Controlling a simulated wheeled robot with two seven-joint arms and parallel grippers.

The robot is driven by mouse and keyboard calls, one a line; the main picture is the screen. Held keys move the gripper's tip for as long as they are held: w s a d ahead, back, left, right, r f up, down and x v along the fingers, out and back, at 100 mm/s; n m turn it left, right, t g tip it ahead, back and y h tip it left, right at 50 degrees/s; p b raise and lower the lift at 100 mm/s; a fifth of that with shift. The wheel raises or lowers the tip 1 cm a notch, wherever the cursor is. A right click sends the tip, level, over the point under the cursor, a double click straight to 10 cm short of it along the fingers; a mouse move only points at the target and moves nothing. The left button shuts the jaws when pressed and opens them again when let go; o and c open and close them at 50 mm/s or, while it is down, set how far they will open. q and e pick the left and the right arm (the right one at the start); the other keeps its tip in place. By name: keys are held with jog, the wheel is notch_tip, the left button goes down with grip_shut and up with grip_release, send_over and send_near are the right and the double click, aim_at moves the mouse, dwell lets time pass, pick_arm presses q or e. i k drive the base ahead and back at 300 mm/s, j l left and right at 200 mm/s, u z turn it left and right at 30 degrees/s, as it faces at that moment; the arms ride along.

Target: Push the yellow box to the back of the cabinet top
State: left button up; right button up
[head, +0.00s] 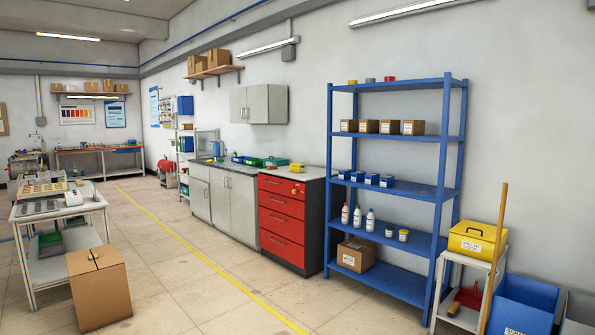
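A larger yellow box (478,240) with a black handle and a white label stands on a small white stand (453,312) at the right. Neither of my grippers is in view.
A blue shelf rack (446,150) stands right of the red cabinet. Grey cabinets (232,205) adjoin it on the left. A white table (90,207) and a cardboard box (98,290) are at the left. The tiled floor (185,285) between is clear. A wooden pole (494,260) leans at the right.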

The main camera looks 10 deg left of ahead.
aim_at(298, 167)
jog(key=u, duration=0.25)
jog(key=i+u, duration=0.15)
jog(key=i, duration=5)
jog(key=l, duration=0.05)
